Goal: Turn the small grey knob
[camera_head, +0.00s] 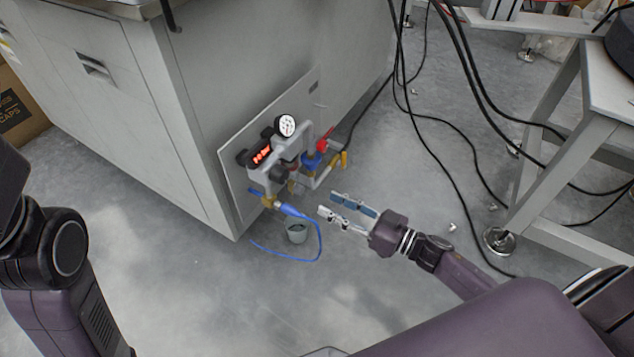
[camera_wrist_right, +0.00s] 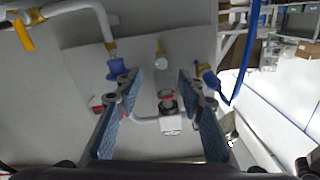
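A pipe and valve assembly is mounted on a panel low on the grey cabinet. In the head view a small dark grey rounded part (camera_head: 278,173) sits below its gauge and looks like the knob; I cannot be sure. My right gripper (camera_head: 328,204) is open and empty, to the right of and below the assembly, apart from it. In the right wrist view its blue-padded fingers (camera_wrist_right: 162,88) stand spread, with part of the assembly showing beyond and between them. My left arm shows at the left edge of the head view; its gripper is not visible.
A round gauge (camera_head: 286,125), a red display (camera_head: 261,154) and a red valve handle (camera_head: 325,138) crowd the assembly. Black cables (camera_head: 448,122) and a metal table frame (camera_head: 545,160) lie right.

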